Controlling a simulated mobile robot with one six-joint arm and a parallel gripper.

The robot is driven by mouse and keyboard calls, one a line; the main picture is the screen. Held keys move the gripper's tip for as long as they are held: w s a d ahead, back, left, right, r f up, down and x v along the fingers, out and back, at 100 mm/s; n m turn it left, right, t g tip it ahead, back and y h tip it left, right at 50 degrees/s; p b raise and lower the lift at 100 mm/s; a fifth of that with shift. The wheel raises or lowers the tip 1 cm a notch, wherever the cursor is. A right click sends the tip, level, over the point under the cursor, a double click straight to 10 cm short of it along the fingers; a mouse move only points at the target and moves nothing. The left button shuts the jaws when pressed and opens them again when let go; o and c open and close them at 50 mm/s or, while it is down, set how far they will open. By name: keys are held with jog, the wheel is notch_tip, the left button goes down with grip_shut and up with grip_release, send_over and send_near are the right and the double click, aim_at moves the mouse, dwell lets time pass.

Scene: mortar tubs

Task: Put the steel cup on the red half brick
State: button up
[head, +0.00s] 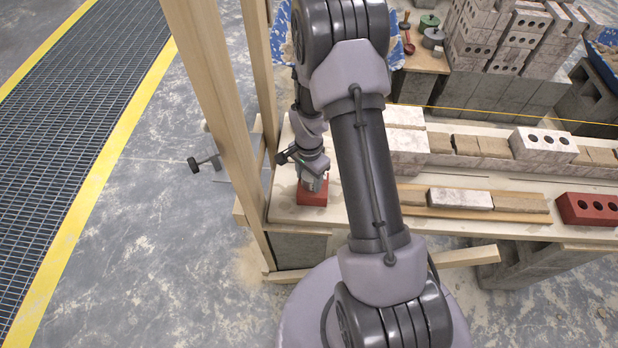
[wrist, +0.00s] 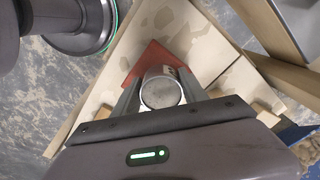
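The steel cup (wrist: 161,91) is between the two fingers of my gripper (wrist: 161,86) in the wrist view, with a finger against each side. The red half brick (head: 312,196) lies on the board near its left end, and its top also shows behind the cup in the wrist view (wrist: 151,57). In the head view my gripper (head: 313,180) points down over the brick, with the cup mostly hidden by it. The cup is at the brick's top; whether it touches or hovers just above I cannot tell.
Wooden posts (head: 215,110) stand close to the left of my gripper. A low wall of blocks (head: 545,146) runs along the board to the right. A red brick with holes (head: 588,209) lies at the far right. A wooden board with tools (head: 425,55) is behind.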

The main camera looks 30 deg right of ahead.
jog(key=o, duration=0.4)
notch_tip(320, 180, up, 16)
jog(key=p, duration=0.6)
notch_tip(320, 180, up, 13)
jog(key=n+t, duration=0.2)
jog(key=n, duration=0.2)
send_over(306, 176)
jog(key=s+a, duration=0.3)
jog(key=a, duration=0.2)
jog(key=s+a+r+n+t+y, duration=0.1)
jog(key=s+a+r+n+t, duration=0.1)
jog(key=s+r, duration=0.4)
jog(key=s+a+r+n+t+y, duration=0.1)
jog(key=s+a+r+n, duration=0.3)
jog(key=s, duration=0.5)
jog(key=a+r, duration=0.2)
jog(key=a, duration=0.1)
jog(key=shift+a+t, duration=0.2)
jog(key=shift+t, duration=0.2)
jog(key=shift+s, duration=0.1)
